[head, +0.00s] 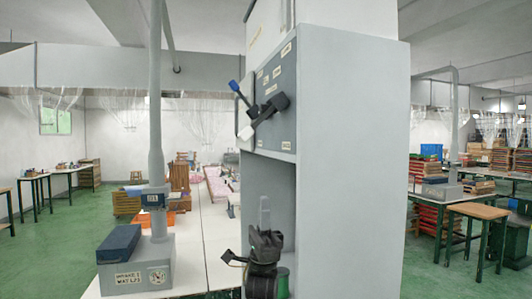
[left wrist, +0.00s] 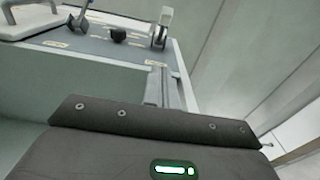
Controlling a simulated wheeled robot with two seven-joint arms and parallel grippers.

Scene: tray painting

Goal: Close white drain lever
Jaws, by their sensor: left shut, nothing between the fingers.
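The white drain lever (head: 245,137) is on the dark grey panel (head: 276,85) of the grey cabinet, at the panel's lower left in the head view. It also shows in the left wrist view (left wrist: 165,18), standing out from the panel near its right end. My left gripper (head: 264,204) is below the panel, in front of the cabinet's open lower recess, with its fingers pointing up. The fingers (left wrist: 157,80) are shut and empty, below and apart from the white lever. My right gripper is not in view.
A blue lever (head: 235,88) and a black knob (head: 278,102) share the panel with the white lever. The cabinet's tall side wall (head: 350,170) stands to the right. A long white table (head: 215,240) with a grey column machine (head: 150,265) is at the left.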

